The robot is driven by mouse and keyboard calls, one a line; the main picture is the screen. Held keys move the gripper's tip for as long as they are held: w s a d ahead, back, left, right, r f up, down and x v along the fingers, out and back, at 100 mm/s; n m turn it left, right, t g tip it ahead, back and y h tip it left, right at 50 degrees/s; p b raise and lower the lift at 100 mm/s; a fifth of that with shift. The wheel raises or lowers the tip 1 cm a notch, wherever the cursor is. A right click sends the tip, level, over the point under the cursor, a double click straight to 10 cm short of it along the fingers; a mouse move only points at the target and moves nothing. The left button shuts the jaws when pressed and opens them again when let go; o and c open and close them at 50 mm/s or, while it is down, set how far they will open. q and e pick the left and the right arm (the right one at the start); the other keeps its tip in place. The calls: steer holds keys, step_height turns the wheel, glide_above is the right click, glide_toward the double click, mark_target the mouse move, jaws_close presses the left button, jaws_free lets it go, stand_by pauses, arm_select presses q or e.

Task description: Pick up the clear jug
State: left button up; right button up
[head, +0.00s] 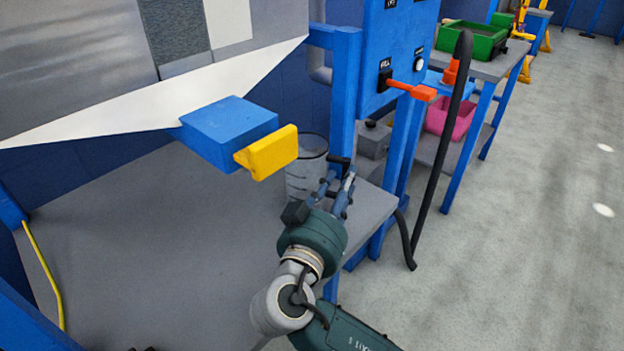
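The clear jug (304,178) stands upright on the grey bench top, below and right of the blue block with the yellow handle. It is see-through with a dark rim, and its lower right side is hidden behind my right gripper. My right gripper (341,172) is at the jug's right side, its fingers pointing away from me. The fingers look apart, with no jug wall clearly between them; whether they touch the jug I cannot tell. My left gripper is not in view.
A blue block (228,131) with a yellow handle (267,152) overhangs the jug on the left. A blue post (343,100) rises just behind it. A blue panel with an orange lever (411,90) and a black hose (441,150) stand to the right. The bench's left part (150,240) is clear.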

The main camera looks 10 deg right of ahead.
steer(key=x, duration=0.4)
steer(key=shift+w+d, duration=0.25)
steer(key=shift+c, duration=0.2)
jaws_close()
steer(key=shift+r, duration=0.1)
